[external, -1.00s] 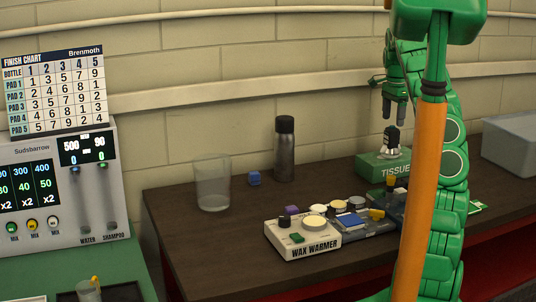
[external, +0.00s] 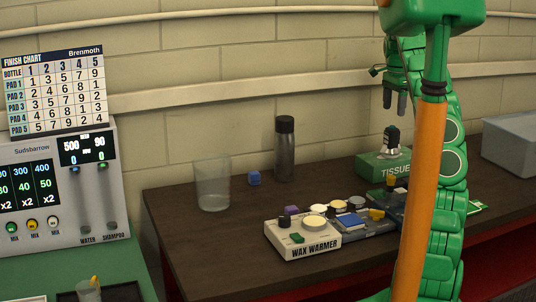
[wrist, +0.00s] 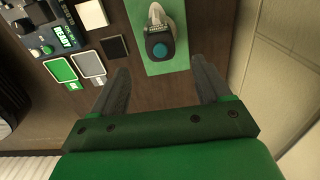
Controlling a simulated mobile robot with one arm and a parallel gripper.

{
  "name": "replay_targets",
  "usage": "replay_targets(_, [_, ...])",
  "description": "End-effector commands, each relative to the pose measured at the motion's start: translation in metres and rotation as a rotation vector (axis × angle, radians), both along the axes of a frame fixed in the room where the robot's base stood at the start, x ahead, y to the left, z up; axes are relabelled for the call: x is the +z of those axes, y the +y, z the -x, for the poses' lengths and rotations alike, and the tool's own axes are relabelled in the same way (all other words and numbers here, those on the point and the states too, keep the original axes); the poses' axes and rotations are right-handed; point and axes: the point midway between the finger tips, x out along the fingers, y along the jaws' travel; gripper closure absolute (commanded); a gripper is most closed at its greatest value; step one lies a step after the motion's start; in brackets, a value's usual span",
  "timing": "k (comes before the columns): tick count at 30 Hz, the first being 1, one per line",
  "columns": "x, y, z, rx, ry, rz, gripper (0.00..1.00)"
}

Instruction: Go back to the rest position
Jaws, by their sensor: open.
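My gripper (external: 394,100) is raised over the back of the dark table, above the green tissue box (external: 372,167). In the wrist view my gripper (wrist: 163,85) shows two dark fingers spread apart with nothing between them. A small dark-topped bottle (external: 391,140) stands on or just behind the tissue box; its teal-ringed top (wrist: 159,50) shows beyond the fingertips in the wrist view. My green and orange arm hides part of the table on the right.
The wax warmer (external: 303,238) and a tray of small pads stand mid-table. A grey bin (external: 511,145) is at the right. A dispenser machine (external: 60,190) stands at far left.

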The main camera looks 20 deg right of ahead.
Motion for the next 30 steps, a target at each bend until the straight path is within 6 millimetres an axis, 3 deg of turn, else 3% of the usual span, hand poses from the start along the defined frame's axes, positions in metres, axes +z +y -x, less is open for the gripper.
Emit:
replay_targets(5, [0.005, 0.012, 0.006, 0.028, 0.009, 0.003, 0.23])
replay_targets(11, [0.016, 0.044, 0.028, 0.116, 0.032, 0.008, 0.23])
replay_targets(30, [0.033, 0.154, 0.132, 0.458, 0.092, -0.021, 0.23])
